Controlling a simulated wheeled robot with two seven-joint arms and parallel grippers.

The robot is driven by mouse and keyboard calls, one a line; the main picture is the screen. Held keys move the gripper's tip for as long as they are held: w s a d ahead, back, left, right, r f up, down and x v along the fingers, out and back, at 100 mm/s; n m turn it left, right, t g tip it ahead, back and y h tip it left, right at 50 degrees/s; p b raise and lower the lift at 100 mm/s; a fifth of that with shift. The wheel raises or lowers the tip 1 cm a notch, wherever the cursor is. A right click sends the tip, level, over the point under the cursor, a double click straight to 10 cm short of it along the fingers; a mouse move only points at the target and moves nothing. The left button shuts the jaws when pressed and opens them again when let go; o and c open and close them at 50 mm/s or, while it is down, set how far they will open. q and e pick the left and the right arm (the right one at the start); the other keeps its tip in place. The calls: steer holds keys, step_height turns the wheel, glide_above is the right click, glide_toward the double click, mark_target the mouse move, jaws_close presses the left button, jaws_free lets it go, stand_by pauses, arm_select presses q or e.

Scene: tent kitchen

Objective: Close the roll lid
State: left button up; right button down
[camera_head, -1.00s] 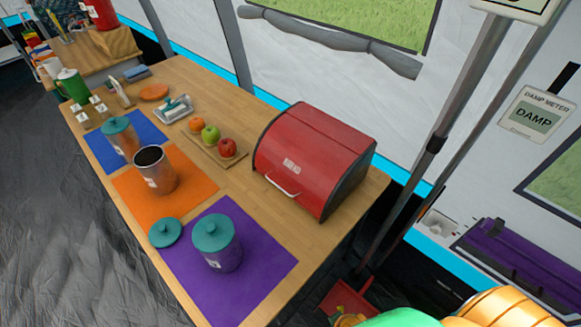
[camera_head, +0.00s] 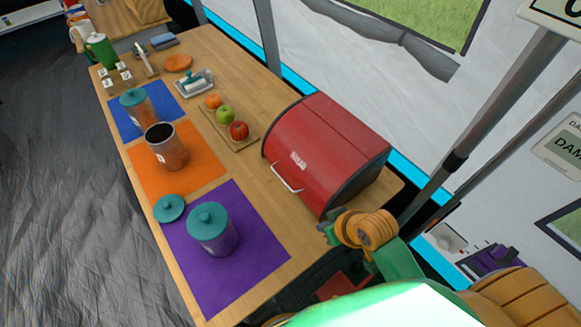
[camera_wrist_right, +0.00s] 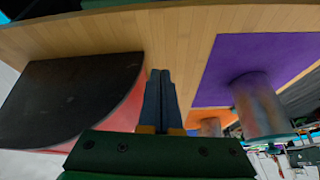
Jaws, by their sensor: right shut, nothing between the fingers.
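A red bread box (camera_head: 327,150) with a roll lid stands on the wooden counter; its curved red front is down over the opening, with a silver handle (camera_head: 286,178) low on it. In the right wrist view its dark side panel (camera_wrist_right: 65,95) is at the left, with a strip of red beside it. My right gripper (camera_head: 330,228) is near the counter's edge, in front of the box's near end. Its fingers also show in the right wrist view (camera_wrist_right: 159,85), shut and empty. Whether they touch the box is unclear. My left gripper is out of view.
A teal-lidded canister (camera_head: 212,232) stands on the purple mat (camera_head: 250,270), with a loose teal lid (camera_head: 169,208) beside it. An open canister (camera_head: 166,150) stands on the orange mat. A fruit board (camera_head: 245,143) lies left of the box. Bare counter lies between.

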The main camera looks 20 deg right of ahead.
mark_target(307, 158)
steer(key=w+a+r+n+t+y, duration=0.1)
steer(key=w+r+t+y, duration=0.2)
steer(key=w+r, duration=0.8)
steer(key=w+a+f+b, duration=0.1)
steer(key=w+a+f, duration=0.3)
steer(key=f, duration=0.6)
steer(key=shift+w, duration=0.6)
steer(key=shift+a+f, duration=0.1)
